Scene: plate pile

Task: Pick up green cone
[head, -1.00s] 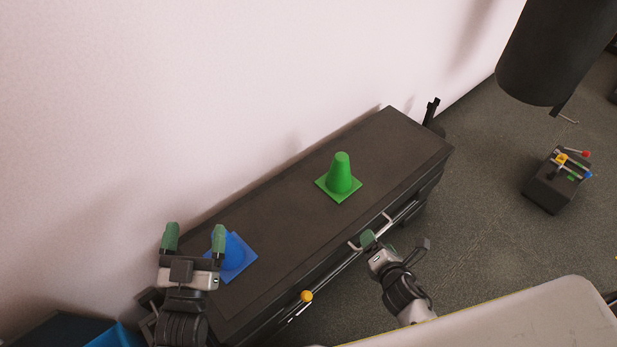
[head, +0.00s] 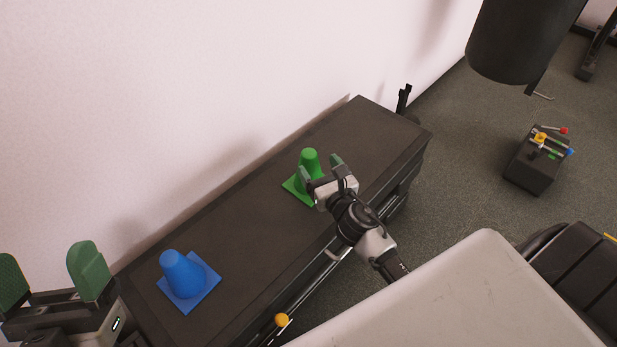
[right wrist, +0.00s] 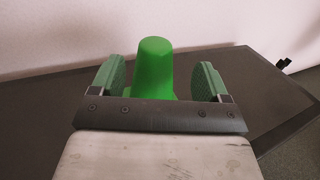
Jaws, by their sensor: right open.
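The green cone (head: 308,164) stands upright on its square base on the dark cabinet top (head: 256,205). My right gripper (head: 321,168) is open at the near side of the cone. In the right wrist view the cone (right wrist: 155,66) shows between the two green finger pads of the right gripper (right wrist: 160,80), with room on both sides; whether the pads reach around it I cannot tell. The cone's lower part is partly hidden by the gripper. My left gripper (head: 45,280) is open and empty at the lower left, its pads wide apart.
A blue cone (head: 183,272) stands on the cabinet's near left end. A yellow ball (head: 281,320) shows by the cabinet's front edge. A pale wall runs behind the cabinet. A small dark box (head: 533,165) with coloured parts stands on the floor to the right.

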